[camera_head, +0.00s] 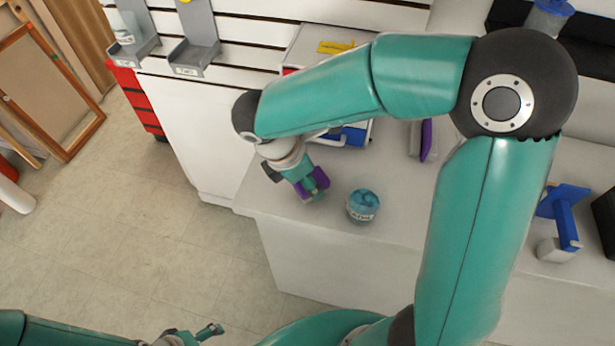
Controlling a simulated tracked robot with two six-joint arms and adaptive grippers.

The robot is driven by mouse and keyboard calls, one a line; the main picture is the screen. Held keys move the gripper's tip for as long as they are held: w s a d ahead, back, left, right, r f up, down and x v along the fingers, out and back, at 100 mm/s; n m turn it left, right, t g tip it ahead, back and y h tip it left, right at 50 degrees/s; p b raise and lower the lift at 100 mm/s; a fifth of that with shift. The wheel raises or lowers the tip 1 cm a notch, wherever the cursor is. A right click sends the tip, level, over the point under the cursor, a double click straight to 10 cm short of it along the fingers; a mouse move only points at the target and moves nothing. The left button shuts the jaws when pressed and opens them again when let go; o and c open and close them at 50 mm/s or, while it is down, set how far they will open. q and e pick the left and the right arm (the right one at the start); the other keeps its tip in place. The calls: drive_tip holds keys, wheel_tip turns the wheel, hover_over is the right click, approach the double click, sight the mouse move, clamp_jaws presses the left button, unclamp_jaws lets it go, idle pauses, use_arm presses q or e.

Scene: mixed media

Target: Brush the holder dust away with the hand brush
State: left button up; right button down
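My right arm reaches over the counter from the lower right. Its gripper (308,187) is at the counter's left part, closed around a purple object (322,177). Purple shows on both sides of a teal finger. The object may be the hand brush, but bristles cannot be made out. Two grey holders hang on the white slatted wall: one (197,32) looks empty, and the other (138,28) at its left has a pale item in it. Dust is too small to make out. My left gripper (205,333) is low at the bottom left, away from the counter; its opening is unclear.
A round container of blue pieces (363,205) stands right of my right gripper. A purple and grey item (424,140) lies farther back. A blue tool (563,215) stands at the right. A red drawer unit (137,98) and leaning frames (45,90) are at the left.

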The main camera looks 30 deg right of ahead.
drive_tip(key=shift+f, duration=0.3)
drive_tip(key=c, duration=0.8)
unclamp_jaws()
drive_tip(key=o, duration=0.5)
drive_tip(key=c, duration=0.3)
drive_tip(key=p+v, duration=0.6)
drive_tip(key=v, duration=0.2)
